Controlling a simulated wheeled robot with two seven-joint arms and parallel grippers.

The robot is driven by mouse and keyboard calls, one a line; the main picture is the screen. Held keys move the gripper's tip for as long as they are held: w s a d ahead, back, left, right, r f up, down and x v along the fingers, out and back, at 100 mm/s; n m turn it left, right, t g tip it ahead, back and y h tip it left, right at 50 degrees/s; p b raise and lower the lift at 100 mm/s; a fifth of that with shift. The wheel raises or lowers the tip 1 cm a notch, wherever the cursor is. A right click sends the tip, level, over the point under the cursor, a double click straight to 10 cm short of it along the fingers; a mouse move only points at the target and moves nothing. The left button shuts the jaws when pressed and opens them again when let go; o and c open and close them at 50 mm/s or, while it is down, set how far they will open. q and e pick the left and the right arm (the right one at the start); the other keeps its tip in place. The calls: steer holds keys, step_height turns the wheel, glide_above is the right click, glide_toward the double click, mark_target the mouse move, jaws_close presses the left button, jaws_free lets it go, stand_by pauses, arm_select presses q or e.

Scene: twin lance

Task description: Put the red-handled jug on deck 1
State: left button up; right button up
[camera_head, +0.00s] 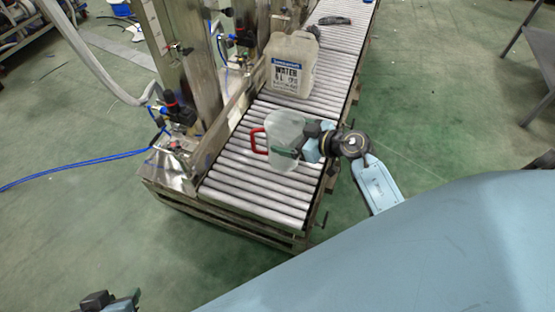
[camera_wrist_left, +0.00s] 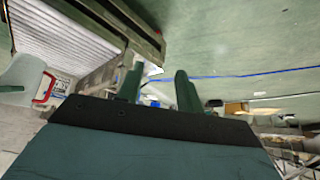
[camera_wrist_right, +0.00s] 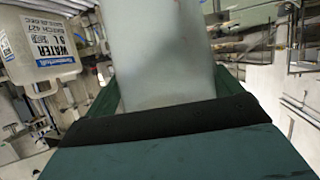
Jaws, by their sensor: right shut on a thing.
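The jug (camera_head: 288,129) is translucent whitish with a red handle (camera_head: 257,140) on its left side. It is upright at the near end of the roller conveyor (camera_head: 250,196); I cannot tell whether it touches the rollers. My right gripper (camera_head: 299,147) is shut on the jug from the right. In the right wrist view the jug's body (camera_wrist_right: 160,55) fills the space between the fingers. My left gripper (camera_head: 112,300) is low at the bottom left, away from the conveyor. Its fingers are apart and empty in the left wrist view (camera_wrist_left: 158,88). No marking for deck 1 is legible.
A water canister (camera_head: 291,66) stands on the conveyor behind the jug. A dark object (camera_head: 334,20) lies farther along the rollers. Metal posts with valves (camera_head: 178,108) and a blue hose (camera_head: 75,171) are at the left. Rollers in front of the jug are bare.

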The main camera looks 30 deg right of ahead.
arm_select(q)
steer(key=w+d+r+t+h+b, duration=0.2)
steer(key=w+d+r+t+b, duration=0.2)
steer(key=w+r+t, duration=0.45)
arm_select(e)
steer(key=f, duration=0.5)
steer(key=shift+w+d+f, duration=0.15)
steer(key=shift+d+f, duration=0.15)
steer(key=shift+d, duration=0.1)
step_height(320, 180, down, 3)
steer(key=shift+r+b, duration=0.15)
steer(key=shift+b, duration=0.7)
step_height(320, 180, down, 3)
steer(key=shift+r+b, duration=0.1)
steer(key=shift+b, duration=1.1)
steer(key=shift+f+b, duration=0.3)
steer(key=shift+f, duration=0.1)
arm_select(q)
steer(key=s+d+r+t+h, duration=0.1)
steer(key=s+r+t+h, duration=0.3)
steer(key=r+t, duration=0.6)
step_height(320, 180, up, 6)
steer(key=shift+d+f+m+t, duration=0.1)
steer(key=shift+d+m+t, duration=0.1)
steer(key=shift+m+t, duration=0.2)
steer(key=shift+s, duration=0.1)
